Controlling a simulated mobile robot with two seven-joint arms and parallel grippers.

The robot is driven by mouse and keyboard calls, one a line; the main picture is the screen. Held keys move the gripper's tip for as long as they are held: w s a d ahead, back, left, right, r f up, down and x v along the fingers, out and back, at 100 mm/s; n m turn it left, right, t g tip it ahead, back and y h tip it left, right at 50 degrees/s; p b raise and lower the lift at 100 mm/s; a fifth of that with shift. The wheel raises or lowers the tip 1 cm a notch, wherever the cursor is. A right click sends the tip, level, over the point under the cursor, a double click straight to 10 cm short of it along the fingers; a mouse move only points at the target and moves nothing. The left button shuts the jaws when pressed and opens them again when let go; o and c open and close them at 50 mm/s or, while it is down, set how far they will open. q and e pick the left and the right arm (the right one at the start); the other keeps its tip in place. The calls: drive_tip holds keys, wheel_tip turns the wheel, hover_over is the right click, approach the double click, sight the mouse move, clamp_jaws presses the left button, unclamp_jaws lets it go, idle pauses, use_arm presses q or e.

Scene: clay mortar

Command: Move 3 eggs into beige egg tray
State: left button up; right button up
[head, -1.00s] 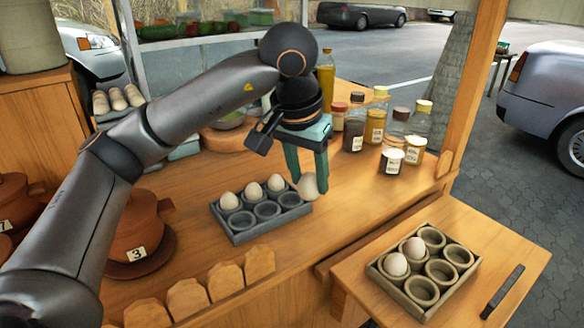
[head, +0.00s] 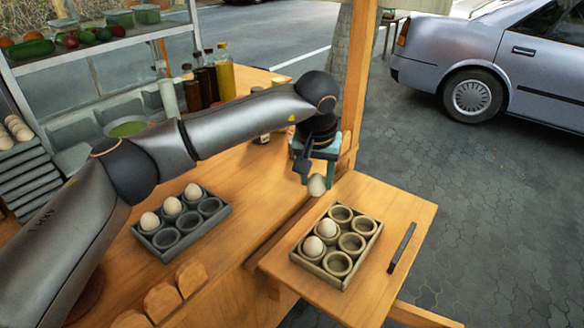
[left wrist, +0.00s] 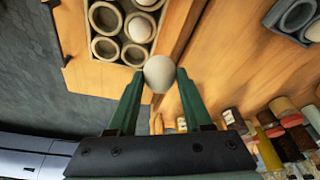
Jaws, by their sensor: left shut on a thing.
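My left gripper (head: 318,172) is shut on a white egg (head: 317,186) and holds it in the air near the back edge of the side shelf. The held egg also shows between the green fingers in the left wrist view (left wrist: 159,73). The beige egg tray (head: 312,267) lies on the side shelf, just in front of the gripper. Two eggs sit in its left column, one in the front cup (head: 313,246) and one in the middle cup (head: 327,228); its other cups look empty. The grey egg tray (head: 184,240) on the counter holds three eggs (head: 172,206) in its back row. My right gripper is not in view.
A dark flat bar (head: 402,247) lies on the shelf right of the beige tray. A wooden post (head: 357,80) stands behind the gripper. Bottles (head: 207,75) stand at the back of the counter. Wooden humps (head: 162,300) line its front edge.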

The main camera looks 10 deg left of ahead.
use_arm(q)
drive_tip(key=w+d+f, duration=0.4)
drive_tip(key=d, duration=0.1)
drive_tip(key=shift+w+d+f, duration=0.2)
drive_tip(key=shift+d+f, duration=0.1)
drive_tip(key=shift+d, duration=0.05)
drive_tip(key=shift+f, duration=0.1)
idle(0.6)
drive_tip(key=shift+f+b, duration=0.6)
drive_tip(key=shift+f, duration=0.3)
drive_tip(key=shift+f+b, duration=1.2)
drive_tip(key=shift+f, duration=0.7)
idle(0.7)
drive_tip(key=o, duration=0.9)
drive_tip(key=shift+c, duration=0.2)
